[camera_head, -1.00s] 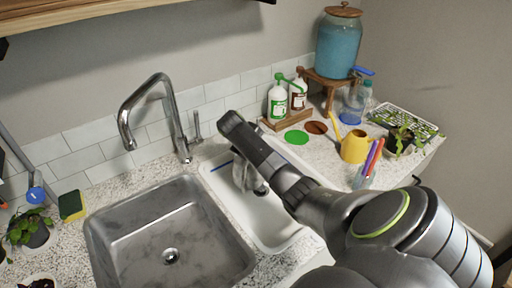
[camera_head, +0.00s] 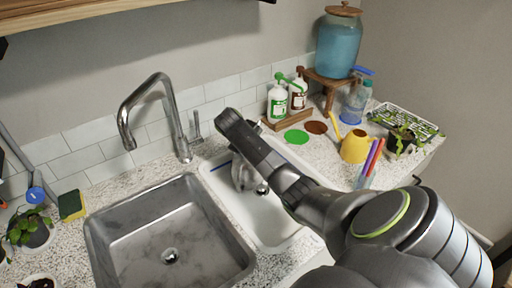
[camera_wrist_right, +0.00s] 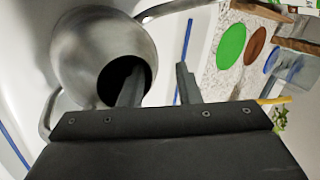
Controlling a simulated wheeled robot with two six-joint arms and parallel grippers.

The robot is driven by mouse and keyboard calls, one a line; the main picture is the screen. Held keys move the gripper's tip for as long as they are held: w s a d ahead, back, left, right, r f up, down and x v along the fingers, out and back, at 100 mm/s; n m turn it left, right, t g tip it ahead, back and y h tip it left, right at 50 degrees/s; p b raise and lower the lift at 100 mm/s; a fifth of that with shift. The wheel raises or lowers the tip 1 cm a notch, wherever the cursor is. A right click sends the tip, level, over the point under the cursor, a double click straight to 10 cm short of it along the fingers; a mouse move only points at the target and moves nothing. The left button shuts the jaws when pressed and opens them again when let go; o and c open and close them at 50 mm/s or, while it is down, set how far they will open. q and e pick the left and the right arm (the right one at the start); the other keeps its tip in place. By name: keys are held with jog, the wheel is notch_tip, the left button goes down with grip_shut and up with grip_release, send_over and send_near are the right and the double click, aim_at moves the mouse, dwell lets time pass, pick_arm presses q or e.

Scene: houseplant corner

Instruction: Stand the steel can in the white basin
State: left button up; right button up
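The steel can (camera_head: 243,176) is in the white basin (camera_head: 272,222), partly hidden behind my right arm in the head view. In the right wrist view the can (camera_wrist_right: 92,50) shows a round grey body, a dark mouth facing the camera, a thin spout and a handle. My right gripper (camera_wrist_right: 160,84) is open at the can's mouth. One finger overlaps the dark opening; the other is outside the rim with a gap between. Whether the can's base rests flat on the basin floor is hard to tell. My left gripper is not in view.
A steel sink (camera_head: 170,240) and tap (camera_head: 160,110) lie left of the basin. On the right counter are bottles (camera_head: 278,102), a yellow watering can (camera_head: 355,147), pens (camera_head: 372,160) and a plant tray (camera_head: 405,125). A green disc (camera_head: 297,137) lies behind the basin.

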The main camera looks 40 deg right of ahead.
jog(key=p+v, duration=0.2)
jog(key=v, duration=0.8)
jog(key=shift+a+r+p, duration=0.25)
jog(key=shift+r+p, duration=0.1)
jog(key=shift+p, duration=0.15)
